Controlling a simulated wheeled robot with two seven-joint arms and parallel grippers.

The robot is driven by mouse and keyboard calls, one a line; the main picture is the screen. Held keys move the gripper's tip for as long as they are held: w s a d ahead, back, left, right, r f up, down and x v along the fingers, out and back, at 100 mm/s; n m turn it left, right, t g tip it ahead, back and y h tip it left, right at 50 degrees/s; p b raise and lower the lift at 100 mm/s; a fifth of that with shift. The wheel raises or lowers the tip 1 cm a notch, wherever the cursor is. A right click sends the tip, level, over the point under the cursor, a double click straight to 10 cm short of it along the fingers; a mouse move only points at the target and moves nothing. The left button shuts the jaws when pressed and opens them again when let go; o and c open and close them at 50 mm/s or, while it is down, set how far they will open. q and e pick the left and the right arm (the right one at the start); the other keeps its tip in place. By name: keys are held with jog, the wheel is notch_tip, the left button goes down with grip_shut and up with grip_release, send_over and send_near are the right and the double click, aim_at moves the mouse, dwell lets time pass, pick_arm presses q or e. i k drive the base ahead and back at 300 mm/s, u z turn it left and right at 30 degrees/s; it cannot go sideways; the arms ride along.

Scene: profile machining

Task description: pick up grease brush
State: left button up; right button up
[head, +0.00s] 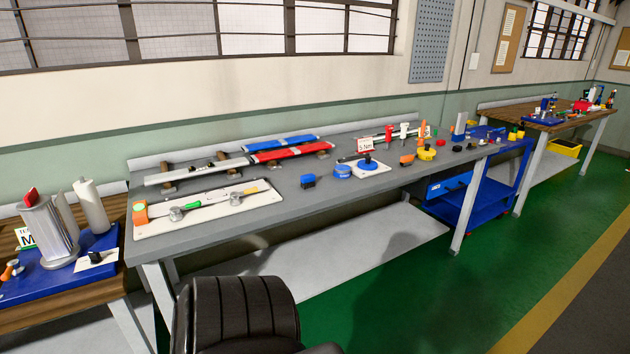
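I cannot pick out the grease brush with certainty at this size. A white board (156,226) on the left end of the long grey bench (290,219) holds small tools. Among them are a green-handled tool (192,206) with a round metal end, and an orange block (140,212). Further right on the bench, several small orange, yellow and white items stand close together, including an orange piece (406,160) and a yellow round item (427,154). Neither of my grippers is in view.
Red (290,152) and blue (281,143) profiles lie along the back of the bench. A blue cart (470,205) stands under the bench's right end.

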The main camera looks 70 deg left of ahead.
aim_at(308, 180)
jog(key=u, duration=0.05)
jog(key=i, duration=2.05)
jog(key=u, duration=0.75)
jog(key=i, duration=1.1)
jog(key=u, duration=1.7)
jog(key=i, duration=0.8)
jog(key=u, duration=0.75)
